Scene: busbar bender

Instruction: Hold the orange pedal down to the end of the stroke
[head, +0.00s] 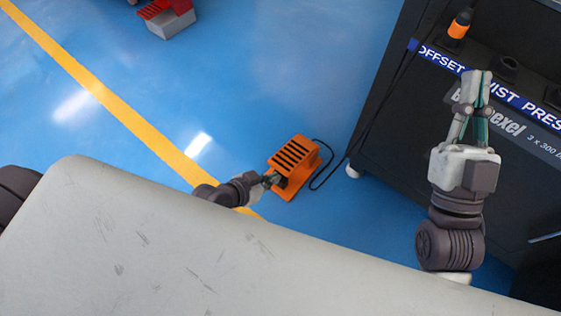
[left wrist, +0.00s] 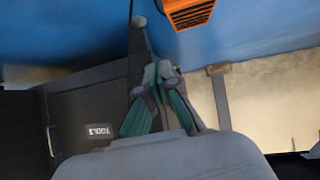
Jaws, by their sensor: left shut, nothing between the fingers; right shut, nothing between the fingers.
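The orange pedal (head: 293,160) stands on the blue floor, with dark slots across its top and a black cable from its side. Its orange casing also shows at the top edge of the left wrist view (left wrist: 189,12). My left gripper (head: 274,179) is shut and empty at the pedal's near left side, by its dark opening. Whether the fingertips touch the pedal, and how far it is pressed, I cannot tell. In the left wrist view the left fingers (left wrist: 161,72) meet below the pedal in the picture. My right gripper (head: 477,75) is shut and empty in front of the dark machine.
The dark machine cabinet (head: 400,125) with a blue label strip stands at the right. A black cable with an orange-collared end (head: 459,25) hangs there. A red and grey object (head: 168,18) lies far off. The floor left of the pedal is clear, with a yellow line (head: 100,92).

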